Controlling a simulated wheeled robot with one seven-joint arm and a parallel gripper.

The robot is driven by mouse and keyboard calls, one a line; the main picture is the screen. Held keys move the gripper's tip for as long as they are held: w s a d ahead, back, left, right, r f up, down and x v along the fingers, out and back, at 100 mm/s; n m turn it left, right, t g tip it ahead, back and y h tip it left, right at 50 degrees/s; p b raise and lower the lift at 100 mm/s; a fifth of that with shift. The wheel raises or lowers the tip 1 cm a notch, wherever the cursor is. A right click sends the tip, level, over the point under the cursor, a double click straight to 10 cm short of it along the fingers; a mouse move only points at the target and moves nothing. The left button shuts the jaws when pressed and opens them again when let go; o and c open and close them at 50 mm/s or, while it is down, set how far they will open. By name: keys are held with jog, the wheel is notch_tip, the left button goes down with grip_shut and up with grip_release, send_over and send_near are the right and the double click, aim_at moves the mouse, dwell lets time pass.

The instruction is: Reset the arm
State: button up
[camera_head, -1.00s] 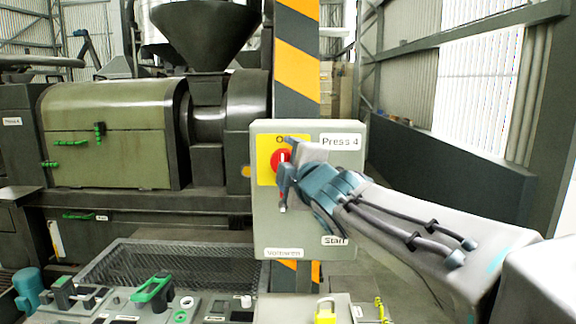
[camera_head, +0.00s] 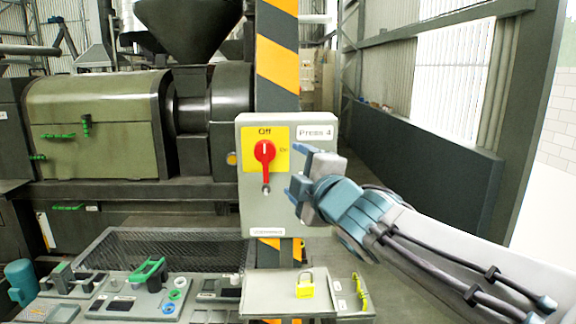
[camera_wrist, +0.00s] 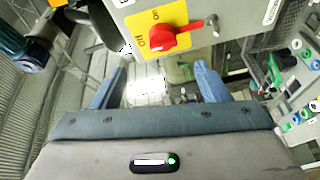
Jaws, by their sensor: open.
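My gripper (camera_head: 302,170) is in front of the right half of the grey Press 4 control box (camera_head: 316,212) in the head view. Its two blue fingers are apart and nothing is between them. In the wrist view my gripper (camera_wrist: 160,88) also shows open and empty, with the box above it. The red rotary switch (camera_head: 265,151) on its yellow plate is left of my gripper, apart from it. The switch also shows in the wrist view (camera_wrist: 170,38). My gripper hides part of the box's lower right.
A yellow padlock (camera_head: 305,288) is on the grey panel (camera_head: 262,290) below the box. A green-handled device (camera_head: 148,272) is at lower left. The green press (camera_head: 98,125) stands behind at left. A striped post (camera_head: 277,60) rises behind the box. Floor space shows at right.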

jog(key=shift+s, duration=0.2)
jog(key=shift+a, duration=0.2)
jog(key=s+d+f+m+g+h, duration=0.3)
jog(key=d+f+m, duration=0.25)
jog(key=f, duration=0.25)
jog(key=s+d+f+m+g+h, duration=0.2)
jog(key=d+f+m+g+h, duration=0.15)
jog(key=f+m, duration=0.35)
jog(key=s+d+f+m+g, duration=0.1)
jog(key=s+f+m+g, duration=0.6)
jog(key=s+f, duration=0.6)
jog(key=shift+s+d+f+g, duration=0.2)
jog(key=shift+s+f+g, duration=0.2)
jog(key=shift+s, duration=0.5)
